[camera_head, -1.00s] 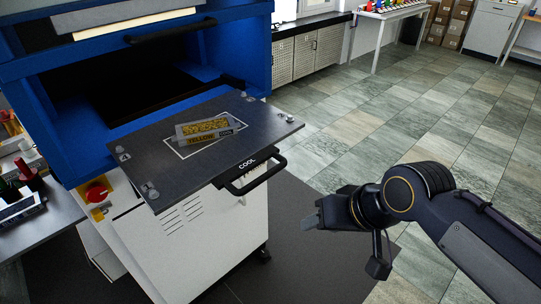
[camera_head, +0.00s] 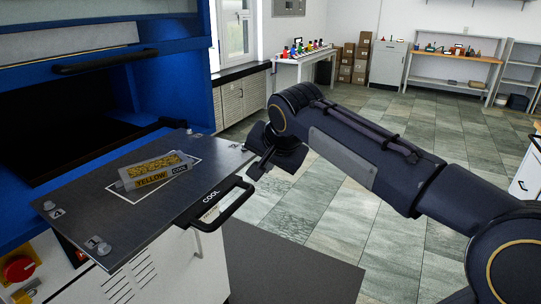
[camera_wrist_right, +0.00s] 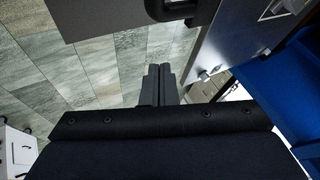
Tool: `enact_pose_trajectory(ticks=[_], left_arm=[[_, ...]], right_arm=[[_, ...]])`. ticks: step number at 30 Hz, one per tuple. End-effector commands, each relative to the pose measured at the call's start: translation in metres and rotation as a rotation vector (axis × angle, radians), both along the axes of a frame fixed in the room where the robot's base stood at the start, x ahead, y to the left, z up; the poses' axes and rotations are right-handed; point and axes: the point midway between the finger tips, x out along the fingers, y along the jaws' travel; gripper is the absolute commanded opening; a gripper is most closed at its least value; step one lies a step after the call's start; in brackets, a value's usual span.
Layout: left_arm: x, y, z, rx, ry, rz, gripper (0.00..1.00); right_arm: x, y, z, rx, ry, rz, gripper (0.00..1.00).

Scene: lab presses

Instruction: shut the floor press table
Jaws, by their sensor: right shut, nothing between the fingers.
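The floor press table (camera_head: 105,210) is a dark grey plate pulled out from the blue press (camera_head: 200,75). My right gripper (camera_head: 257,172) is beyond the table's right corner, above and apart from the handle. In the wrist view its fingers (camera_wrist_right: 159,84) are together and empty, with the table's edge (camera_wrist_right: 228,45) to their right and the black handle (camera_wrist_right: 182,10) above them. My left gripper is out of view.
The press opening (camera_head: 60,125) behind the table is dark. A red knob (camera_head: 18,268) is on the press front at lower left. A dark mat (camera_head: 290,265) lies on the floor. The tiled floor beyond is clear up to the back benches (camera_head: 455,72).

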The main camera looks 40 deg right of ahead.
Motion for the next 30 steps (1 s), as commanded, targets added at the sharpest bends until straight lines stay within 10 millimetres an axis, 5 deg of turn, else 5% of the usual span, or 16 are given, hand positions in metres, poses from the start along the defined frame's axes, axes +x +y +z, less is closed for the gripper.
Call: enact_pose_trajectory(ticks=[4, 12, 30], left_arm=[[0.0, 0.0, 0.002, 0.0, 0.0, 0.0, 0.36], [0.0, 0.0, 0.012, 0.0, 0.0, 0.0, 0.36], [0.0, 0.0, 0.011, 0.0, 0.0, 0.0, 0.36]], right_arm=[[0.018, -0.003, -0.023, 0.001, 0.005, 0.002, 0.0], [0.048, 0.01, -0.019, 0.0, 0.001, 0.002, 0.0], [0.052, 0.012, -0.02, 0.0, -0.001, 0.001, 0.0]])
